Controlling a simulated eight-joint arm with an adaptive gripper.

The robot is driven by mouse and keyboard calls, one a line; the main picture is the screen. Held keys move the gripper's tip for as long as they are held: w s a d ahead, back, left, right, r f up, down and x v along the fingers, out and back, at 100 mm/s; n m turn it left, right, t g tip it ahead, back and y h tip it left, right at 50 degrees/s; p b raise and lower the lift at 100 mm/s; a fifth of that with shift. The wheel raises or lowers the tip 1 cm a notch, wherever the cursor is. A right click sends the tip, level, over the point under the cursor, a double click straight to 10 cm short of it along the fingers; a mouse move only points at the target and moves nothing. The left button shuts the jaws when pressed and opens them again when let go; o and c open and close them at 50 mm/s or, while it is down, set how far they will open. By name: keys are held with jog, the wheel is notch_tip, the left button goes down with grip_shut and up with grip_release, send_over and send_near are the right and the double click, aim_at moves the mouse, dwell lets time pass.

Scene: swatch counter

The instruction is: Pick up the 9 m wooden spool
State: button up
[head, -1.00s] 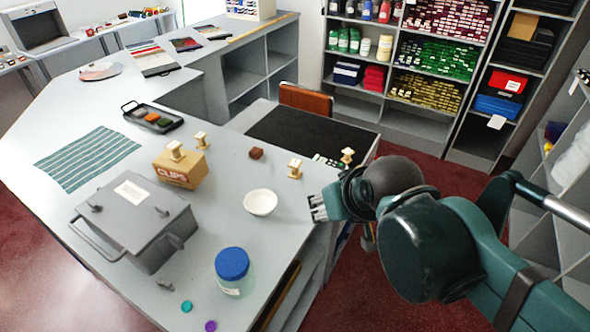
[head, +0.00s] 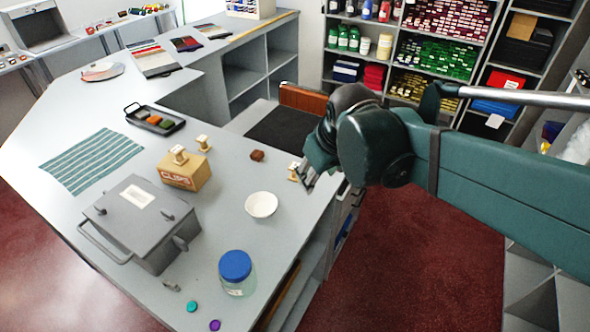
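Several pale wooden spools show in the head view; no length marking is readable on any of them. One spool (head: 179,156) stands on the cardboard CLIPS box (head: 184,172). Another spool (head: 203,143) is at the box's back right; whether it is on the box or behind it is unclear. A third spool (head: 293,172) stands near the counter's right side, partly covered by my gripper (head: 306,181). My gripper points down just right of this spool; contact and finger opening cannot be made out. A fourth spool, seen earlier farther right, is hidden behind my arm.
A grey lidded box (head: 140,222) stands left. A dark mat (head: 280,130) lies behind. Counter between bowl and brown block is clear.

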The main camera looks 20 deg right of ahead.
jog(key=w+n+g+p, duration=0.2)
jog(key=w+n+p, duration=0.15)
jog(key=w, duration=0.65)
jog(key=n+g+p, duration=0.3)
jog(key=p, duration=0.2)
send_near(295, 166)
jog(key=shift+s+d+f, duration=0.1)
jog(key=shift+s+f, duration=0.35)
jog(key=shift+w+f+n, duration=0.25)
jog(key=shift+w+f, duration=0.35)
jog(key=shift+f, duration=0.2)
jog(key=shift+f, duration=0.1)
jog(key=shift+f, duration=1.25)
jog(key=shift+f, duration=0.1)
jog(key=shift+s+f+p, duration=0.1)
jog(key=shift+f+p, duration=0.3)
jog(key=shift+f, duration=2.1)
